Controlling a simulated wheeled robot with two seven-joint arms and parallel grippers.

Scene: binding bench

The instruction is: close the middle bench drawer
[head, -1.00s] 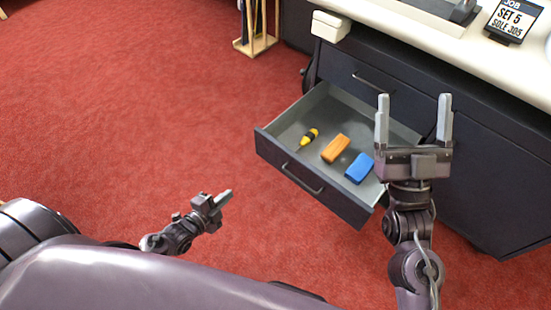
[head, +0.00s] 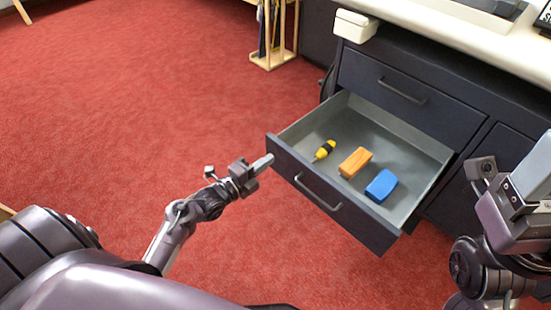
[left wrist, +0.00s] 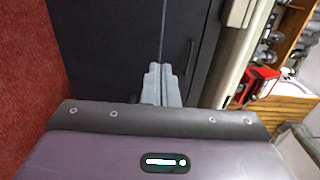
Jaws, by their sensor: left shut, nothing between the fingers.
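The middle bench drawer (head: 288,158) stands pulled out of the dark bench in the head view, its grey inside showing. Its front has a bar handle (head: 318,192). Inside lie a yellow and black screwdriver (head: 324,150), an orange block (head: 355,162) and a blue block (head: 381,186). My left gripper (head: 268,161) is shut and empty, its tips at the left end of the drawer front; I cannot tell whether they touch. Its closed fingers (left wrist: 161,85) show in the left wrist view before dark panels. My right gripper (head: 530,182) is at the right edge, fingers partly cut off.
The closed top drawer (head: 395,85) is above the open one. A white box (head: 355,25) sits on the worktop's corner (head: 435,25). A wooden stand (head: 272,60) is at the back. Red carpet (head: 150,100) is clear to the left.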

